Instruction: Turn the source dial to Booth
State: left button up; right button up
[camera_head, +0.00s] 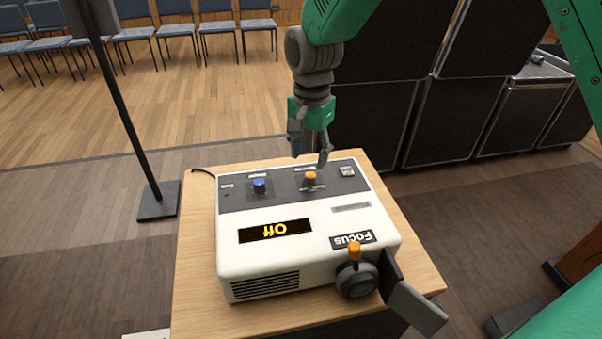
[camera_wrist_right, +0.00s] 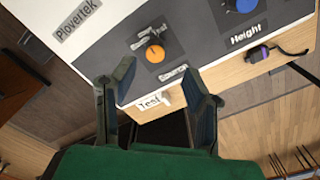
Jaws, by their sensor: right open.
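The source dial is a small orange knob (camera_head: 310,177) on the dark strip at the far side of a white projector (camera_head: 230,225). The projector's display (camera_head: 275,231) reads "Off". My left gripper is not in view.
A blue height knob (camera_head: 260,186) stands left of the dial. A focus knob with an orange handle (camera_head: 355,250) and a grey flap (camera_head: 415,306) are at the near right. The wooden table (camera_head: 195,270) has a narrow bare border. Black cases (camera_head: 450,120) stand behind.

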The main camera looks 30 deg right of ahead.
aim_at(311, 175)
jog(key=d+f, duration=0.2)
jog(key=f, duration=0.1)
jog(key=s+d+f, duration=0.1)
jog(key=shift+d+f, duration=0.15)
jog(key=shift+f, duration=0.2)
jog(key=a, duration=0.5)
jog(key=shift+w+a+f, duration=0.2)
jog(key=shift+w, duration=0.15)
jog(key=shift+a, duration=0.1)
jog(key=d, duration=0.3)
jog(key=shift+s+d+f, duration=0.1)
jog(key=shift+s+d, duration=0.1)
jog(key=shift+s, duration=0.05)
grip_shut()
jog(key=shift+w+d+f, duration=0.1)
jog(key=shift+d+f, duration=0.05)
jog(key=shift+d, duration=0.15)
jog(key=shift+f, duration=0.1)
jog(key=shift+a, duration=0.75)
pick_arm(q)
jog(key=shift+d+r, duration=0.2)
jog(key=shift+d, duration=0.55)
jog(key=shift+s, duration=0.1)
